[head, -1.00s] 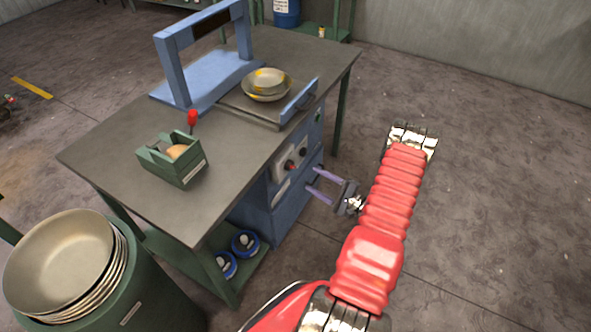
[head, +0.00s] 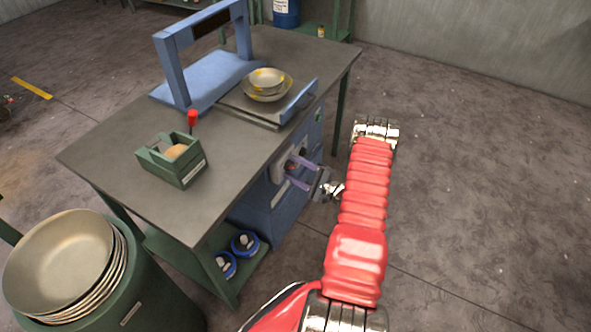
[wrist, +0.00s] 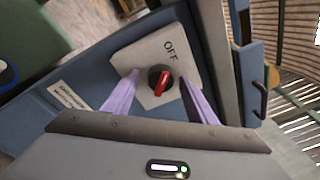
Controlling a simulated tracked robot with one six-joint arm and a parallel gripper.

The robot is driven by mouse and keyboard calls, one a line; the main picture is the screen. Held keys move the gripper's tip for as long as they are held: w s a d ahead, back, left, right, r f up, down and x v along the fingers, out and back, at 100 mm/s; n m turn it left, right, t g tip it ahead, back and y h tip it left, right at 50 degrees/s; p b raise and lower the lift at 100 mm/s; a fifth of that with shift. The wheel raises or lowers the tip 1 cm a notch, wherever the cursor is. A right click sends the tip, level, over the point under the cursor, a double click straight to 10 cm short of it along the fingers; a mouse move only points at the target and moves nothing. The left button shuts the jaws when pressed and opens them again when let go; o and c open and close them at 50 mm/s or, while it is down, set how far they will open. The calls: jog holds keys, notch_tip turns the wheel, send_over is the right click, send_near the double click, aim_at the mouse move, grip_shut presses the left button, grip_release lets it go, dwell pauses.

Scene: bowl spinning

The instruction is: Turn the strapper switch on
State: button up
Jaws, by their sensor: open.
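The strapper switch is a black round knob with a red handle (wrist: 161,83), on a grey square plate lettered OFF. The handle lies roughly in line with the OFF lettering. In the head view the switch plate (head: 277,173) is on the blue front panel of the strapper, partly hidden by my gripper. My gripper (head: 294,168) is open with its purple fingers pointing at the plate. In the wrist view the fingers (wrist: 158,79) stand either side of the knob, with gaps. I cannot tell whether the tips touch the plate.
More bowls (head: 58,260) sit at lower left. Floor to the right is clear.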

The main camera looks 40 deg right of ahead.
jog(key=shift+c, duration=0.3)
jog(key=c, duration=1)
jog(key=shift+m, duration=0.4)
jog(key=m+g, duration=0.1)
jog(key=m, duration=0.4)
jog(key=m+y, duration=0.1)
jog(key=m, duration=0.5)
jog(key=shift+d+r+g, duration=0.1)
jog(key=shift+r+g, duration=0.05)
jog(key=shift+g, duration=0.25)
jog(key=m, duration=0.4)
jog(key=shift+d+m+y, duration=0.15)
jog(key=shift+m+y, duration=0.15)
jog(key=shift+y, duration=0.1)
